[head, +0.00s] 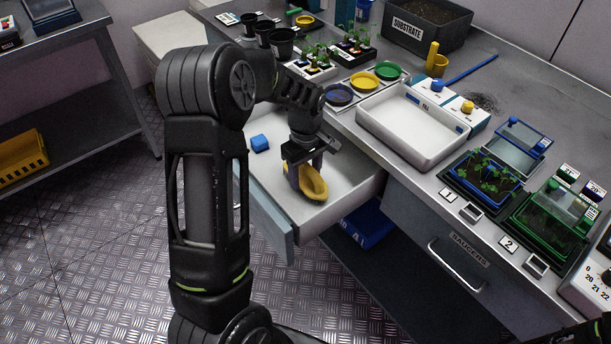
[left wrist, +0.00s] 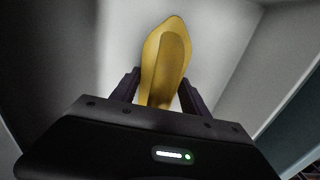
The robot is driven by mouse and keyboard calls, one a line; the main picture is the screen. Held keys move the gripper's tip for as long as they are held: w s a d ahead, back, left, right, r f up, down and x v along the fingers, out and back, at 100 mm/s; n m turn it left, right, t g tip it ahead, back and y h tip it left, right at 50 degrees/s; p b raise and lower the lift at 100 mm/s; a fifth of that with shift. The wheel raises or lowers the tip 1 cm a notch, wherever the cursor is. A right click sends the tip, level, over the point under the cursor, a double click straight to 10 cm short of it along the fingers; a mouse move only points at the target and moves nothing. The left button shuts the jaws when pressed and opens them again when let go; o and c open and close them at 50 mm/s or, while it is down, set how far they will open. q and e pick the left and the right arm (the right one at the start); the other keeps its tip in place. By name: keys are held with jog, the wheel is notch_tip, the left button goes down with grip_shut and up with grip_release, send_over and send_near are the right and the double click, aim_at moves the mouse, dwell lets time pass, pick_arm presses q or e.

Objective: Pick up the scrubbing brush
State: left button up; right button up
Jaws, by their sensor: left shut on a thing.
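My left gripper (head: 305,172) reaches down into the open drawer and is shut on a yellow scoop-shaped thing (head: 315,187). In the left wrist view the fingers (left wrist: 158,92) are on either side of this long yellow thing (left wrist: 166,50), which has a rounded tip. I cannot tell whether its underside touches the drawer floor. A small blue block-like thing (head: 260,143) lies in the drawer, left of the gripper and apart from it. No bristles show on either thing, so I cannot tell which is the scrubbing brush. My right gripper is not in view.
The white drawer (head: 345,183) stands open below the bench edge. On the bench are a white tray (head: 413,128), seedling trays (head: 483,178), coloured dishes (head: 362,82), pots and a substrate box (head: 428,25). A shut drawer (head: 460,262) has a bar handle. A rack stands at upper left.

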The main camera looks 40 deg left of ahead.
pick_arm(q)
jog(key=shift+c, duration=0.9)
notch_tip(320, 180, up, 10)
jog(key=shift+r, duration=0.1)
